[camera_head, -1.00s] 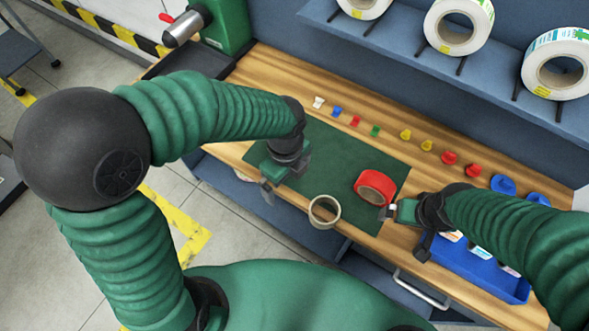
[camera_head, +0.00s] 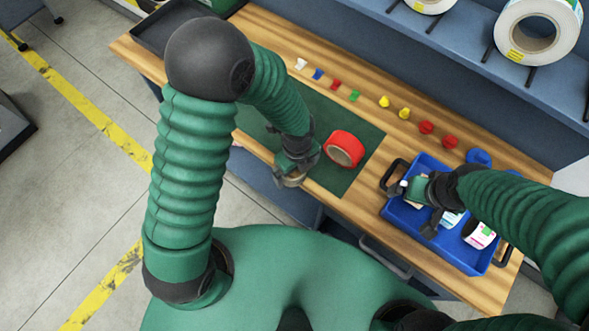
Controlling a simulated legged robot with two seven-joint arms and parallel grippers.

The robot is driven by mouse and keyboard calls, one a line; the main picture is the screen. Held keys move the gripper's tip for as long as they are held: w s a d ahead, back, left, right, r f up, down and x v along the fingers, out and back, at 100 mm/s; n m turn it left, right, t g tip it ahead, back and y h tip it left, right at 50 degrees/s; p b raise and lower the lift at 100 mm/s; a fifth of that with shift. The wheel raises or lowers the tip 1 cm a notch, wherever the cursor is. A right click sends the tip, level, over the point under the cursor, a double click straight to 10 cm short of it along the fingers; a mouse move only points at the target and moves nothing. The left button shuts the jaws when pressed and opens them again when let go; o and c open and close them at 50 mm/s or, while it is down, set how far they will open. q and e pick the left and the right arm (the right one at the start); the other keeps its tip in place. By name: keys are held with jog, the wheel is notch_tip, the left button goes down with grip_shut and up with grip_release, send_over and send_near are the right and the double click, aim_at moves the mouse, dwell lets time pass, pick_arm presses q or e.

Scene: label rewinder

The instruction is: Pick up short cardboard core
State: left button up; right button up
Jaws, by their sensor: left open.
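The short cardboard core (camera_head: 291,182), a beige ring, lies at the front edge of the green mat (camera_head: 364,160). It is partly hidden under my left gripper. My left gripper (camera_head: 290,174) is open and points down right over the core. Whether its fingers touch the core cannot be told. My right gripper (camera_head: 414,204) appears open, with its fingers spread, above the blue bin at the right.
A red tape roll (camera_head: 344,149) lies on the mat just right of my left gripper. The blue bin (camera_head: 462,258) holds label rolls. Several small coloured pieces line the wooden bench (camera_head: 290,35) behind the mat. Large label rolls (camera_head: 538,32) hang at the back.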

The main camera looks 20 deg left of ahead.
pick_arm(q)
jog(key=shift+w+d+f, duration=0.1)
jog(key=shift+d+f, duration=0.05)
jog(key=shift+d, duration=0.05)
jog(key=shift+w+a, duration=0.1)
jog(key=a, duration=0.2)
jog(key=shift+a+f, duration=0.15)
jog(key=shift+a, duration=0.2)
jog(key=c, duration=0.6)
jog(key=shift+a, duration=0.2)
jog(key=shift+c, duration=1.2)
jog(key=shift+d, duration=0.1)
jog(key=shift+c, duration=1.1)
jog(key=shift+d, duration=0.35)
jog(key=shift+c, duration=1.2)
jog(key=shift+d, duration=0.85)
jog(key=shift+c, duration=1.1)
jog(key=shift+a+r, duration=0.4)
jog(key=shift+r, duration=0.15)
jog(key=s+a+r+p, duration=0.4)
jog(key=s+a+p, duration=0.7)
jog(key=shift+s+a+p, duration=0.15)
jog(key=shift+a+p, duration=0.1)
jog(key=shift+p, duration=0.15)
pick_arm(e)
jog(key=w+v, duration=0.2)
jog(key=v, duration=0.9)
jog(key=shift+w+a+r, duration=0.3)
jog(key=shift+w+r, duration=0.15)
jog(key=shift+r, duration=0.05)
